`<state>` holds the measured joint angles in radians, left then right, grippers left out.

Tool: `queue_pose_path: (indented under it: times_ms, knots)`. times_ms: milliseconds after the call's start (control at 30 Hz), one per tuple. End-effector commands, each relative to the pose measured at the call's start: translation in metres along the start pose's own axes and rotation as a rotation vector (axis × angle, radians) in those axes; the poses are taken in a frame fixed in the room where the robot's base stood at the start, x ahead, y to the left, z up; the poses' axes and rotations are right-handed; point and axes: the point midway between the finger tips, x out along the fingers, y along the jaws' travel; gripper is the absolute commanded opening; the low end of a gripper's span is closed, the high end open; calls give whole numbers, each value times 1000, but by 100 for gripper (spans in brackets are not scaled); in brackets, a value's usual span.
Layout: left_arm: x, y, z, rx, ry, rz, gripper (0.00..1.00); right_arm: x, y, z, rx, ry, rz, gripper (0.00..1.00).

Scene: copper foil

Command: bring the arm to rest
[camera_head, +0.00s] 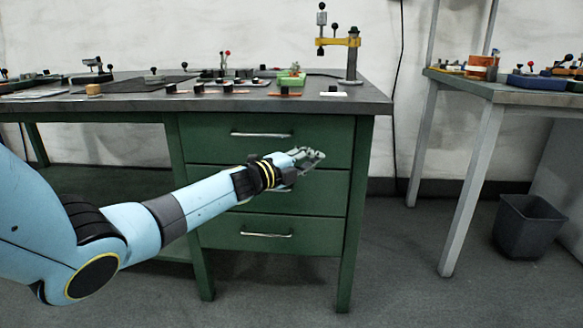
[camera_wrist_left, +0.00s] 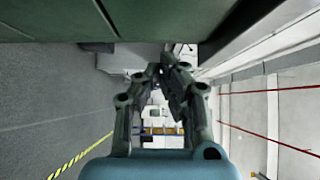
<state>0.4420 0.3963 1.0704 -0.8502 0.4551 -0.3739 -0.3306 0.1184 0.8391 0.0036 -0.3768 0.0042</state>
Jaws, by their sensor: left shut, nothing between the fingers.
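My left arm reaches in from the left in the head view. Its gripper (camera_head: 311,156) is in front of the green drawer cabinet (camera_head: 222,178), below the tabletop's front edge. The gripper is shut with nothing in it. In the left wrist view the fingers (camera_wrist_left: 163,72) converge at their tips, with a dark green surface above them. I cannot tell whether the gripper touches the cabinet. My right gripper is in neither view.
The workbench (camera_head: 362,101) carries several small tools and a yellow-armed stand (camera_head: 351,62). A second table (camera_head: 508,93) stands at right, with a dark bin (camera_head: 527,228) beneath. The floor (camera_head: 410,285) between them is clear.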

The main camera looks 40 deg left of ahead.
Motion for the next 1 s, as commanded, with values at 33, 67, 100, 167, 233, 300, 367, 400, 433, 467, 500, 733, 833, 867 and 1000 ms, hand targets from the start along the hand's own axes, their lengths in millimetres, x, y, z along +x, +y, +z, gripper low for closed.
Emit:
queue_pose_path:
  times_ms: [33,67,100,167,233,300,367,400,433,467,500,733,833,867,1000]
  knots:
    - [-12,-2,0,3,0,1,0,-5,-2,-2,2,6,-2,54]
    - [-19,-2,0,3,0,2,0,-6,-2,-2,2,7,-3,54]
    - [-27,-2,0,2,1,2,0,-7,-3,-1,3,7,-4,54]
    - [-39,-1,0,2,0,2,0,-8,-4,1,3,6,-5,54]
    - [-51,-2,-1,1,1,1,0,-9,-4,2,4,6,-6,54]
    - [-60,-1,0,1,1,1,0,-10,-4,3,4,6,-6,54]
    - [-66,-1,0,1,1,1,0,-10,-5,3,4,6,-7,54]
    - [-68,-1,-1,1,1,0,0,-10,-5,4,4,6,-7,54]
    - [-70,-1,-1,1,1,0,0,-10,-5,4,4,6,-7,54]
    - [-71,0,-1,0,1,0,0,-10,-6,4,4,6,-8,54]
    - [-72,0,-1,0,1,0,0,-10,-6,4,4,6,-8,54]
    - [-80,6,-5,-11,1,16,0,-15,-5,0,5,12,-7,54]
    - [-100,33,-23,-62,-5,67,0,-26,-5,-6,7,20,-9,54]
    - [-110,46,-28,-90,-14,92,0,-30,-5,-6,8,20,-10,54]
    - [-174,132,-53,-295,-129,256,0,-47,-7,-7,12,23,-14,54]
